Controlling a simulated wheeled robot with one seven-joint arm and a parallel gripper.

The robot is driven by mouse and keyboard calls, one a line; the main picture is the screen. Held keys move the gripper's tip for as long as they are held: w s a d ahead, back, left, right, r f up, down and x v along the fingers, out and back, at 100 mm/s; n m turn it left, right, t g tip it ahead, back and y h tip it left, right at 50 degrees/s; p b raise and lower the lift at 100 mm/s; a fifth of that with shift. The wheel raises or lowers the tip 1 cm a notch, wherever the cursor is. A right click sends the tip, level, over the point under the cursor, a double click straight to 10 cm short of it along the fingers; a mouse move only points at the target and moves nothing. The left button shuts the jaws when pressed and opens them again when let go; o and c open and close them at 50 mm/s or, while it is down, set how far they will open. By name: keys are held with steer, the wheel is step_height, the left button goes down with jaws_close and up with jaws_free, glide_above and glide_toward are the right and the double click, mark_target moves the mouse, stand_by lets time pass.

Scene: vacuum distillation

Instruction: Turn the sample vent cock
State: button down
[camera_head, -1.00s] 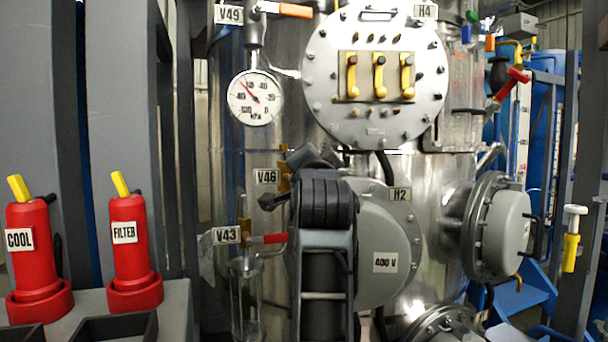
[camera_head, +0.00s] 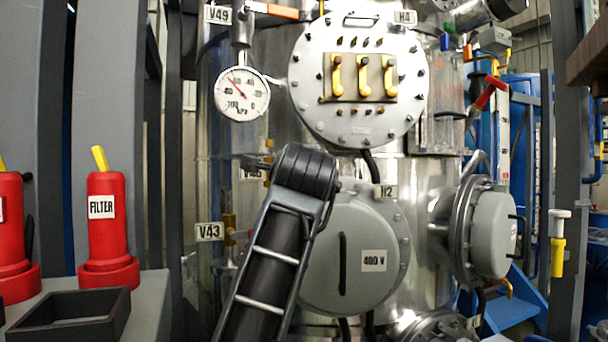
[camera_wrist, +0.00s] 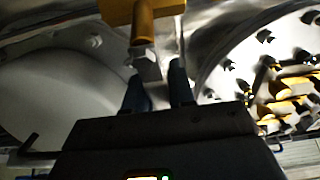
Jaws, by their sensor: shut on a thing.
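A brass valve (camera_head: 268,162) stands by the partly covered V46 label (camera_head: 250,174). In the wrist view, a brass valve body (camera_wrist: 145,22) with a pale metal piece (camera_wrist: 146,62) below it lies just ahead of my gripper (camera_wrist: 157,78). My two dark fingers are a little apart, closed on a part of this valve; the gripped part is mostly hidden. I cannot tell for sure which label belongs to it. In the head view my arm hides the gripper. Another brass valve (camera_head: 229,228) shows beside the V43 label (camera_head: 209,232).
The round H4 cover (camera_head: 310,75) with yellow handles is above, and the grey 400 V cover (camera_head: 390,225) is behind and right of my arm. A pressure gauge (camera_head: 242,94) hangs upper left. A red FILTER bottle (camera_head: 107,235) and black tray (camera_head: 70,318) are at left.

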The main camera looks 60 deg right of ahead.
steer(key=shift+d+f, duration=0.1)
steer(key=shift+f, duration=0.05)
stand_by(0.3)
steer(key=c, duration=1)
jaws_free()
steer(key=shift+c, duration=0.2)
steer(key=shift+r, duration=0.2)
